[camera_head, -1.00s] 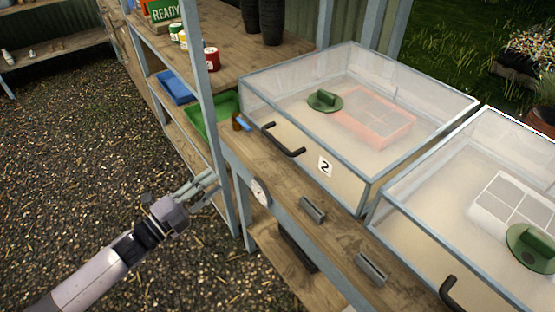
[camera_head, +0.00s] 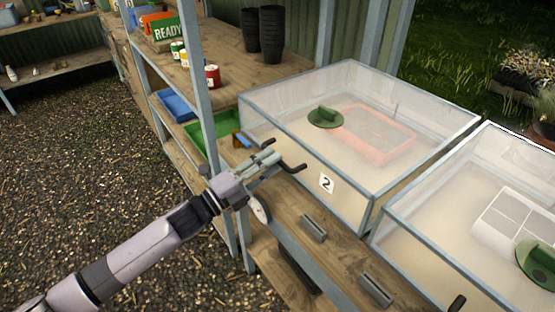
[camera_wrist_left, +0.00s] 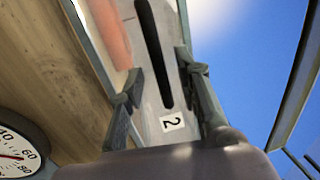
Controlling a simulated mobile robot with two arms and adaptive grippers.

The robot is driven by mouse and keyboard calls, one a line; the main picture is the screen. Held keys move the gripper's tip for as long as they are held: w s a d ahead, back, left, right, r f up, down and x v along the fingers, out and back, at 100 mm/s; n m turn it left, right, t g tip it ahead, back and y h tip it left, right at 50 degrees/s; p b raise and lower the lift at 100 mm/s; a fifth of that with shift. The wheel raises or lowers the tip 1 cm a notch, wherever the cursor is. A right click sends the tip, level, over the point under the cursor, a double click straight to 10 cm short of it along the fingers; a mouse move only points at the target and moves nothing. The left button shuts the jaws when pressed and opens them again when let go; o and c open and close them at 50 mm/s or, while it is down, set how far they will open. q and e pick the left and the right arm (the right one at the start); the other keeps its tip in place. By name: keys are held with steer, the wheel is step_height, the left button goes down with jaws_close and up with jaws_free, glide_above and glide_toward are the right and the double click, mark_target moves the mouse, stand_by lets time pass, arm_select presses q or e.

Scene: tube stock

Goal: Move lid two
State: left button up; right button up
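Lid two is the clear, pale-framed cover (camera_head: 300,140) with a white "2" label (camera_head: 327,183) on its front. My right gripper does not show.
A second clear cover (camera_head: 440,245) stands close on the right. A wooden ledge with two grey brackets (camera_head: 313,228) runs along the front. A round dial (camera_wrist_left: 20,150) is close to my gripper. A blue-grey shelf post (camera_head: 197,70) stands left. Gravel floor is free.

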arm_select(q)
steer(key=shift+x, duration=1.35)
steer(key=shift+c, duration=0.2)
jaws_close()
